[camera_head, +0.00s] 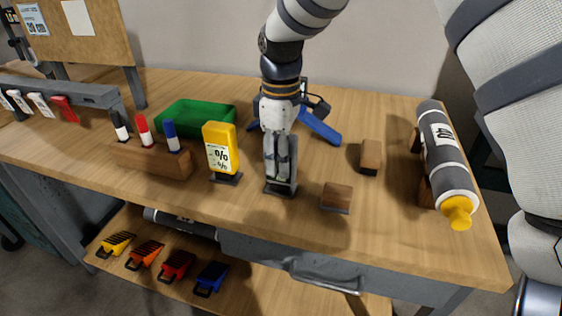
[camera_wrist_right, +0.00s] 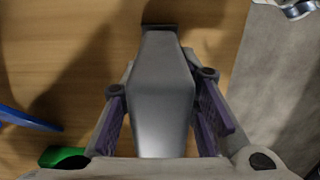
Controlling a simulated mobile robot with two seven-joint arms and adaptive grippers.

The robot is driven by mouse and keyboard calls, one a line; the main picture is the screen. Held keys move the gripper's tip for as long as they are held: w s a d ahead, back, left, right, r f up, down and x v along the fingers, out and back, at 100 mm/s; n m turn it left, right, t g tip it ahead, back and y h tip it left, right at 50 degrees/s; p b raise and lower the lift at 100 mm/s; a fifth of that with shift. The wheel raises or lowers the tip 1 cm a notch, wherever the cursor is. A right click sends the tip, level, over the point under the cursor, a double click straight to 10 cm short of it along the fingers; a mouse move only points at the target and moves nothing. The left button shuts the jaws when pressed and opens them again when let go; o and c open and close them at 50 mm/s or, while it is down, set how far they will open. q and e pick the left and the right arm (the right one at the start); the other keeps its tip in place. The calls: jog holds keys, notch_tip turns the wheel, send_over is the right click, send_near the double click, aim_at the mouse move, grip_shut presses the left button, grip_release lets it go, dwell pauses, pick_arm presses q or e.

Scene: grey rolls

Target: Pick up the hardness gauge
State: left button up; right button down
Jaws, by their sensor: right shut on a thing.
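The hardness gauge appears to be the grey, tapering handheld body (camera_wrist_right: 163,95) in the right wrist view, between the two fingers of my right gripper (camera_wrist_right: 163,100). In the head view, my right gripper (camera_head: 281,155) points straight down and is shut on this grey body, which it mostly hides. The gauge is upright over a dark base (camera_head: 280,189) on the wooden table; I cannot tell whether it is clear of that base. My left gripper does not show.
A yellow meter marked % (camera_head: 219,147) stands close left. A wooden pen block (camera_head: 150,160) and green tray (camera_head: 197,116) lie farther left. Small wooden blocks (camera_head: 336,197) (camera_head: 370,156) are on the right, with a grey roll (camera_head: 446,160) beyond. A blue object (camera_head: 320,128) lies behind.

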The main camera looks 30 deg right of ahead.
jog(key=shift+r, duration=0.1)
jog(key=shift+w+r, duration=0.1)
jog(key=shift+r, duration=0.2)
jog(key=r, duration=0.3)
jog(key=shift+s+a+r, duration=0.2)
jog(key=shift+a+r, duration=0.1)
jog(key=shift+r, duration=0.05)
jog(key=s+a+r+p, duration=0.1)
jog(key=s+a+r, duration=0.6)
jog(key=a, duration=0.4)
jog(key=shift+s+r, duration=0.3)
jog(key=shift+r, duration=0.45)
jog(key=c, duration=1.8)
grip_release()
jog(key=shift+c, duration=0.2)
jog(key=c, duration=0.5)
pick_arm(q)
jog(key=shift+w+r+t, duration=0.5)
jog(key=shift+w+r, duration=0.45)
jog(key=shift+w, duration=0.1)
pick_arm(e)
jog(key=shift+o, duration=0.2)
jog(key=shift+r, duration=1.55)
